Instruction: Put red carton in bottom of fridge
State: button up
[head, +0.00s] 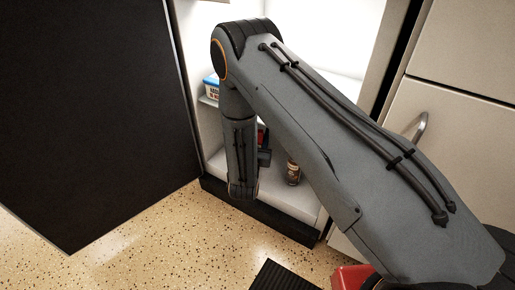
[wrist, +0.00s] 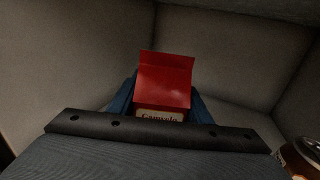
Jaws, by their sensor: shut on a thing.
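The red carton (wrist: 164,82) is upright in the wrist view, with a gabled top and a pale label with dark lettering low on its front. My gripper (wrist: 158,100) is shut on it, with blue fingers on both sides. In the head view a small bit of the red carton (head: 261,137) shows behind my arm. The fridge stands open, and my gripper is inside it, low over the bottom (head: 285,198). Whether the carton touches the bottom cannot be told. My arm hides most of the carton and gripper in the head view.
A brown jar (head: 293,173) stands on the fridge bottom, right of my gripper; it also shows at the wrist view's lower right (wrist: 304,152). A white and blue tub (head: 212,87) sits on a shelf above. The dark open door (head: 90,110) is at left.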

jog(key=shift+f+b, duration=1)
jog(key=shift+f, duration=1.35)
jog(key=shift+f, duration=0.1)
jog(key=o, duration=1.4)
jog(key=shift+s, duration=0.25)
jog(key=s+p, duration=0.1)
jog(key=s, duration=0.2)
jog(key=s+a+p, duration=0.1)
jog(key=s+p, duration=0.1)
jog(key=s, duration=0.2)
jog(key=s+a+p, duration=0.1)
jog(key=s, duration=0.3)
jog(key=shift+s+a, duration=0.15)
